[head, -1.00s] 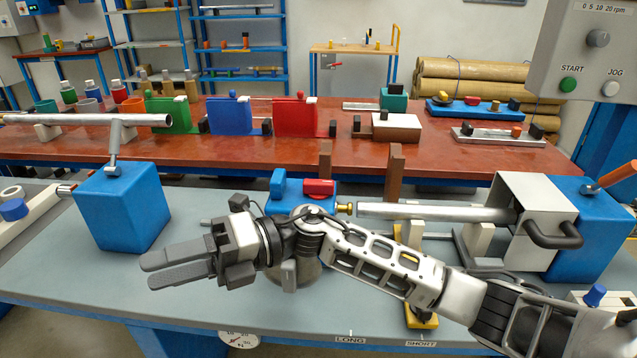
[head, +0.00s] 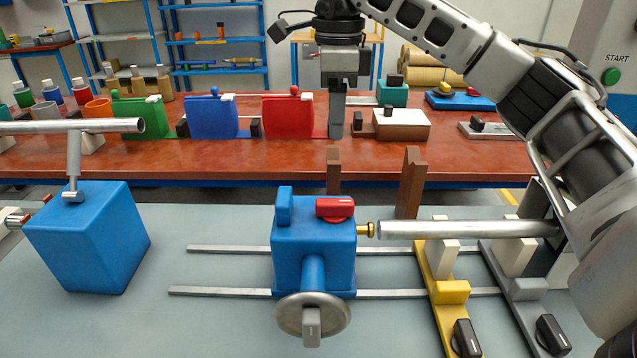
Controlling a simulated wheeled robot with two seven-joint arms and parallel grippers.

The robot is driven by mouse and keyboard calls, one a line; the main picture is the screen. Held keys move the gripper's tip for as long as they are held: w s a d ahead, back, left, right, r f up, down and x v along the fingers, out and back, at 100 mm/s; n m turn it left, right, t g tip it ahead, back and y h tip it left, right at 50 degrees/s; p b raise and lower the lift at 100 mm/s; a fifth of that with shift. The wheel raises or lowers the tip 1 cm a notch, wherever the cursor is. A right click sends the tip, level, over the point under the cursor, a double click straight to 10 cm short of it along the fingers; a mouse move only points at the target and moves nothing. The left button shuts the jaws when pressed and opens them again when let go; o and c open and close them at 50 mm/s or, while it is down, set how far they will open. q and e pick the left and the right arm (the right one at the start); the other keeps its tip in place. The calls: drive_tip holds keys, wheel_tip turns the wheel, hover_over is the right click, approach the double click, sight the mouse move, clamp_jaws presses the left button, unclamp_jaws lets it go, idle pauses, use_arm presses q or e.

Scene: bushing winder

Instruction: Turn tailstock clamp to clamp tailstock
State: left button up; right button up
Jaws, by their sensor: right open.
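The blue tailstock (head: 300,245) sits on two parallel metal rails on the grey bench. On its top are a red knob (head: 335,207) at the right and an upright blue tab (head: 284,206) at the left; I cannot tell for certain which is the clamp. A grey handwheel (head: 300,326) with a handle is at its front. Its brass tip (head: 366,230) points at the end of a metal bar (head: 455,229). My right gripper (head: 337,132) is open and empty, fingers pointing down, above the red knob in the picture and apart from it. My left gripper is out of view.
Two brown posts (head: 411,180) stand behind the tailstock. A yellow support (head: 437,262) and a grey one (head: 510,290), each with a black knob, straddle the rails at right. A blue box (head: 88,240) carrying a metal tube stands at left. The bench between is clear.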

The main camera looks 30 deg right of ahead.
drive_tip(key=b, duration=0.1)
approach(335, 201)
wheel_tip(335, 201, down, 8)
drive_tip(key=shift+r, duration=0.1)
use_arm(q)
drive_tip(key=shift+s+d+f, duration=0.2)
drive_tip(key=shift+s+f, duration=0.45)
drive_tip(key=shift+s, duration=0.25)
use_arm(e)
drive_tip(key=shift+f, duration=0.7)
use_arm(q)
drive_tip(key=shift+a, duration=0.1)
use_arm(e)
drive_tip(key=c, duration=1)
